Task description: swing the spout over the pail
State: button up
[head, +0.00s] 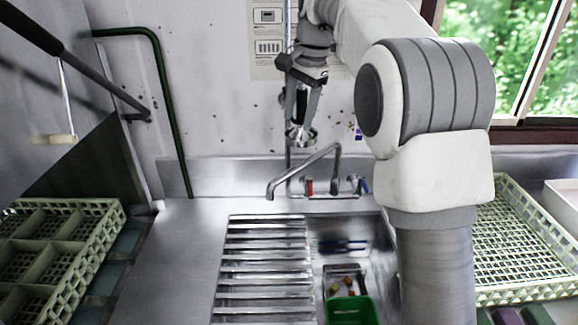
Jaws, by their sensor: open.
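The metal spout (300,170) rises from the tap at the back of the sink and reaches left. The tap has a red-marked and a blue-marked handle. A green container (352,311), possibly the pail, sits at the front of the basin, partly cut off by the picture's lower edge. My gripper (300,132) points down above the spout, apart from it in the picture. It is open; a shiny round metal part shows at its fingertips, and I cannot tell what it belongs to.
A slatted metal rack (265,265) covers the left of the sink. A small tray with scraps (343,281) lies in the basin. Pale green dish crates stand left (100,222) and right (520,245). My arm hides the sink's right side. The counter left of the rack is clear.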

aim_at(287, 172)
jog(key=f, duration=0.5)
jog(key=w+a+f, duration=0.1)
jog(key=f, duration=0.5)
jog(key=w+a+f, duration=0.1)
jog(key=f, duration=0.4)
jog(key=shift+w+a+f, duration=0.1)
jog(key=shift+a+f, duration=0.05)
jog(key=shift+c, duration=0.2)
grip_shut()
dwell(0.6)
